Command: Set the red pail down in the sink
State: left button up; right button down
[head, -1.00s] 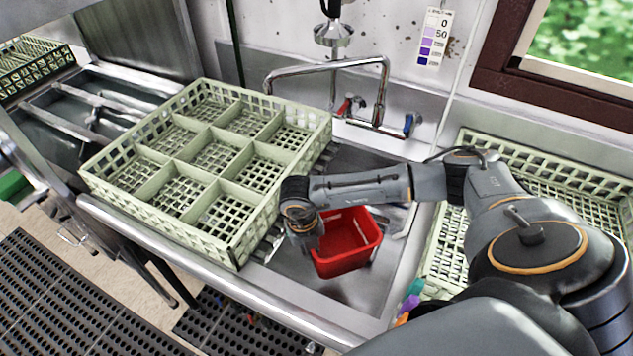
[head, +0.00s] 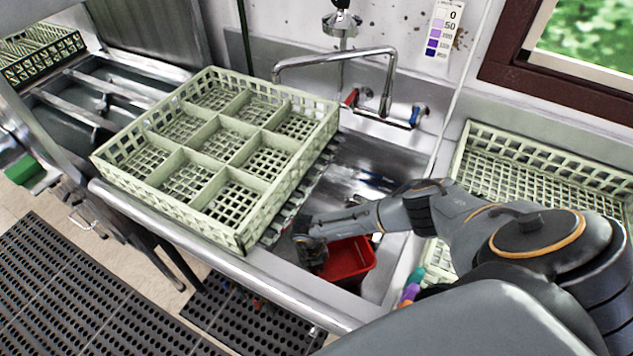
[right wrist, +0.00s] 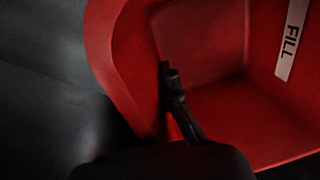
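The red pail (head: 350,258) is inside the sink basin (head: 362,160), near its front edge and right of the pale green rack. My right gripper (head: 318,262) is at the pail's left side, shut on its wall. In the right wrist view the pail (right wrist: 215,50) fills most of the picture, with a white "FILL" label on its inner wall. One dark finger of my right gripper (right wrist: 178,100) shows inside the pail; the other finger is hidden. The pail's underside is hidden, so I cannot tell whether it touches the sink floor. My left gripper is not in view.
A divided pale green rack (head: 215,145) stands left of the basin opening. A faucet (head: 385,85) with red and blue handles is behind. Another green rack (head: 530,170) lies to the right. Colourful bottles (head: 411,288) stand at the right front edge.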

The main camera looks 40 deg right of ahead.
jog(key=shift+w+f, duration=0.1)
jog(key=shift+f, duration=0.6)
jog(key=c, duration=2)
grip_release()
jog(key=shift+f, duration=0.15)
jog(key=shift+c, duration=0.2)
jog(key=o, duration=0.5)
jog(key=r, duration=0.8)
jog(key=a+r, duration=0.1)
jog(key=r, duration=0.3)
jog(key=shift+w+a+r, duration=0.1)
jog(key=shift+w+r, duration=0.05)
jog(key=shift+w, duration=0.05)
